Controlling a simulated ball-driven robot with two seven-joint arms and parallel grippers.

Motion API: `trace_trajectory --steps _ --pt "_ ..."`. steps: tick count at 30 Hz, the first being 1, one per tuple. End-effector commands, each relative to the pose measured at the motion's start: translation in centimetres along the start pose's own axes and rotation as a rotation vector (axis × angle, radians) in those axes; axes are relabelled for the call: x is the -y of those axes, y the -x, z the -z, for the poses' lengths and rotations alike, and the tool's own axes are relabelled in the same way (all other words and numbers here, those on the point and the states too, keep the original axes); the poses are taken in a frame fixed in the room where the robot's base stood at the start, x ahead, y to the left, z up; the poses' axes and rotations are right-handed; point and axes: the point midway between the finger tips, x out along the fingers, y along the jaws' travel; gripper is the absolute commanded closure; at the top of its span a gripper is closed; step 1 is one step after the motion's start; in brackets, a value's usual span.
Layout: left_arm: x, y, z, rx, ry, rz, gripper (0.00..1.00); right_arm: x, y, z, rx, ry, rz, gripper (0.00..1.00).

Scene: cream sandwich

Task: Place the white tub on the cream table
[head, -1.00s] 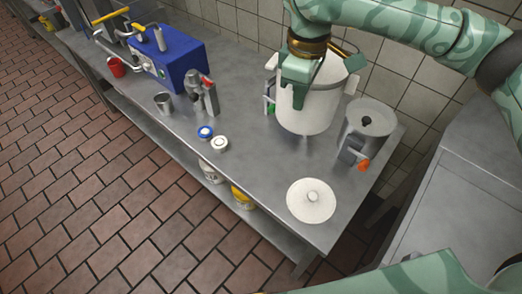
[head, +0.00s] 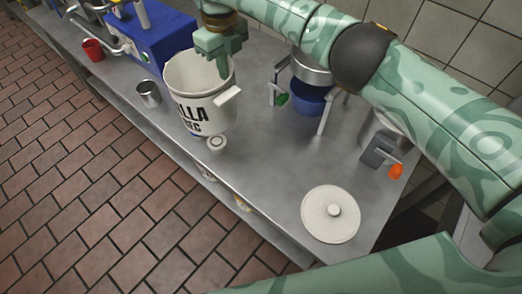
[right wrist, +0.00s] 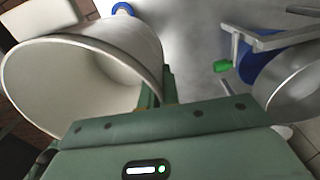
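The white tub (head: 187,84), open-topped with dark lettering and a side handle, is at the left middle of the steel table (head: 262,160) in the head view. My right gripper (head: 222,66) is shut on the tub's rim, with a finger inside the wall. The tub's wide mouth also shows in the right wrist view (right wrist: 85,85). I cannot tell whether its base touches the tabletop. It partly hides a small blue-topped item. My left gripper is not in view.
A white lid (head: 318,222) lies at the table's near right. A steel-and-blue device (head: 310,92) stands at the back. A blue machine (head: 150,38), a metal cup (head: 149,94) and a red cup (head: 93,49) are left of the tub. The middle is clear.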

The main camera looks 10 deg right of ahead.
Motion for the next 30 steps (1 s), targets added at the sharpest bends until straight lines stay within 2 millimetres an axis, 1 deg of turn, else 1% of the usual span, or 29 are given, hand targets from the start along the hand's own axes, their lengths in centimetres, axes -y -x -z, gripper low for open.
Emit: trace_trajectory --steps 2,5,8,16,20,21,24,27,30 --pt "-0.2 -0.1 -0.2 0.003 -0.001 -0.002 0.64 -0.1 -0.3 0.0 -0.001 0.04 -0.001 1.0" --pt "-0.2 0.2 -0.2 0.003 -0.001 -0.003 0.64 0.3 -0.6 0.6 0.0 0.059 0.0 1.0" --pt "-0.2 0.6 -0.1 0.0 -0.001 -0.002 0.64 0.8 -1.1 1.9 -0.001 0.062 0.001 1.0" --pt "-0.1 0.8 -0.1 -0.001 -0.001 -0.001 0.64 2.9 -3.3 6.3 -0.001 0.059 0.0 1.0" --pt "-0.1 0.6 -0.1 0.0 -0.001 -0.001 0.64 4.0 -4.5 8.5 -0.002 0.057 -0.001 1.0" --pt "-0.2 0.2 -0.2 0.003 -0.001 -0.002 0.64 4.2 -5.4 8.9 -0.004 0.057 -0.002 1.0" --pt "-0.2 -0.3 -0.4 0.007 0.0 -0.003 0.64 4.7 -7.0 10.1 -0.004 0.057 -0.003 1.0" --pt "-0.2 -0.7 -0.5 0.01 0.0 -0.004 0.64 5.2 -8.2 11.0 -0.003 0.058 -0.002 1.0" --pt "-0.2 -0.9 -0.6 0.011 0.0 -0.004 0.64 5.5 -8.9 11.6 -0.002 0.059 -0.002 1.0"
